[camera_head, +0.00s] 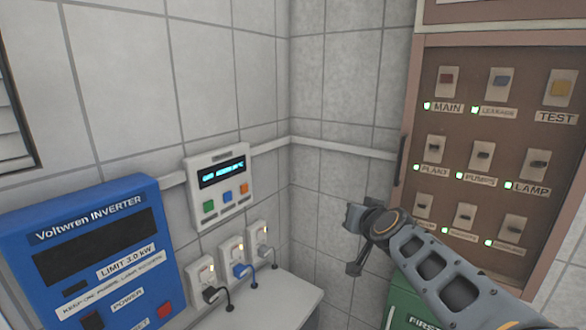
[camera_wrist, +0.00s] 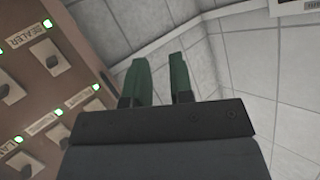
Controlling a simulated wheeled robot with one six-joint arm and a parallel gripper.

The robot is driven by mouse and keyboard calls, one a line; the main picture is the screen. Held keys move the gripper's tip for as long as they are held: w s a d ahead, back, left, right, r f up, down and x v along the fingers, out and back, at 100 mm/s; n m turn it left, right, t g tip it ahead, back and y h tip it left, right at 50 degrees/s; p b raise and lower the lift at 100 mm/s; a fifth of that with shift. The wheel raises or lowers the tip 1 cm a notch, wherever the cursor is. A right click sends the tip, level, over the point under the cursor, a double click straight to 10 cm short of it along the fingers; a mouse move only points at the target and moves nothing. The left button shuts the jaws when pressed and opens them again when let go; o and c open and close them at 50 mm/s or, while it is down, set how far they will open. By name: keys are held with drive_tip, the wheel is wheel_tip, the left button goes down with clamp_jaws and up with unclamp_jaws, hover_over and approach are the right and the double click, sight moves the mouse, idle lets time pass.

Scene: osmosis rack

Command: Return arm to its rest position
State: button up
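My arm (camera_head: 440,272) reaches in from the lower right in the head view, in front of the brown switch panel. My gripper (camera_head: 356,240) is at its far end, near the tiled corner and left of the panel, apparently touching nothing. In the wrist view its two dark green fingers (camera_wrist: 159,75) stand apart with bare tiled wall showing between them, so it is open and empty. The exact finger pose is hard to make out in the head view.
The brown switch panel (camera_head: 403,113) has several labelled switches with green lights. A blue inverter (camera_head: 150,215), a small control unit with a lit display (camera_head: 222,172) and plugged sockets (camera_head: 238,270) are at left. A green box (camera_head: 405,305) sits below my arm.

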drive_tip(key=s+f+n+g+h+b, duration=0.1)
drive_tip(key=s+f+g, duration=0.8)
drive_tip(key=s+f, duration=0.9)
drive_tip(key=s+b, duration=0.1)
drive_tip(key=s, duration=0.2)
drive_tip(key=shift+d+f+n+b, duration=0.15)
drive_tip(key=shift+d+n+b, duration=0.15)
drive_tip(key=shift+d+n, duration=0.1)
